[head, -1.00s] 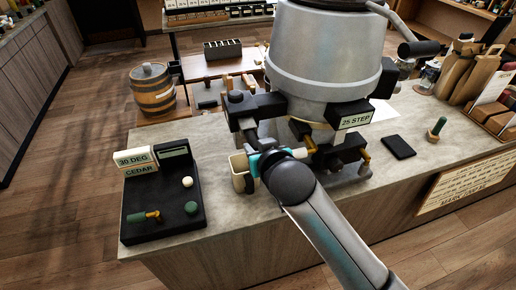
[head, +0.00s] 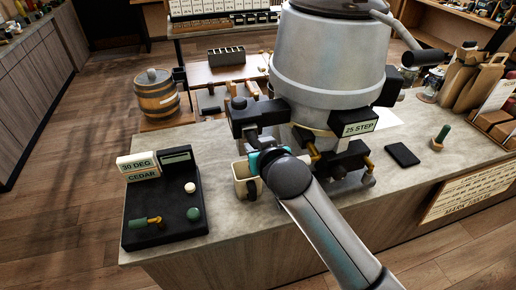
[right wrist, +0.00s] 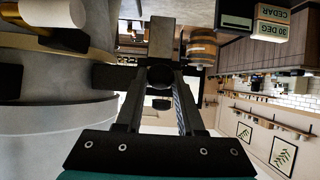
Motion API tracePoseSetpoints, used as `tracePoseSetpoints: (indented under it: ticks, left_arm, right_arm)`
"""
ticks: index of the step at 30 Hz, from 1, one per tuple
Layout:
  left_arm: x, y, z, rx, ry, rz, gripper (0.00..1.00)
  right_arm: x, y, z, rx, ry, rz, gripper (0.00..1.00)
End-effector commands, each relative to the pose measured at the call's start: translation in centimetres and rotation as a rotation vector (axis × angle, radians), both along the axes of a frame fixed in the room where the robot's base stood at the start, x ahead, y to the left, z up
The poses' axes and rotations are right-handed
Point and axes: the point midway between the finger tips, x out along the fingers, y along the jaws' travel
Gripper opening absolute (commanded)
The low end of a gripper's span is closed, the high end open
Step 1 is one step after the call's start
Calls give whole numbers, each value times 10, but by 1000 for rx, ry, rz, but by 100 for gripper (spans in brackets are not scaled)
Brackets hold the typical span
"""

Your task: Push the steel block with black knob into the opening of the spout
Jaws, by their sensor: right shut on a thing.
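The steel block (right wrist: 161,36) shows at the top middle of the right wrist view as a grey square-ended piece. Its black knob (right wrist: 160,76) sits between the fingers of my right gripper (right wrist: 161,84), which is shut on it. In the head view my right gripper (head: 262,157) is at the front left of the big grey hopper (head: 328,62), by its black fittings. My wrist hides the block there. The spout's opening is hidden too, so I cannot tell how far the block is in. My left gripper is out of view.
A cream cup (head: 240,181) stands on the counter close to my right gripper. A black tray (head: 165,234) with small knobs lies to the left. A dark flat pad (head: 402,154) and a green-topped tool (head: 440,136) lie right. Counter is clear between tray and cup.

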Motion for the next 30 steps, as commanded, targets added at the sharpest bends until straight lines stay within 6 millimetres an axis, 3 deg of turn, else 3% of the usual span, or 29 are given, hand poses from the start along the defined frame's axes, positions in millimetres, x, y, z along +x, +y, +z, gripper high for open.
tracePoseSetpoints:
  ticks: [29,30]
  left_arm:
    - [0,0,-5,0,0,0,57]
    - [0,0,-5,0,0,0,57]
  right_arm:
    - [24,8,1,2,-2,0,0]
    - [24,8,1,2,-2,0,39]
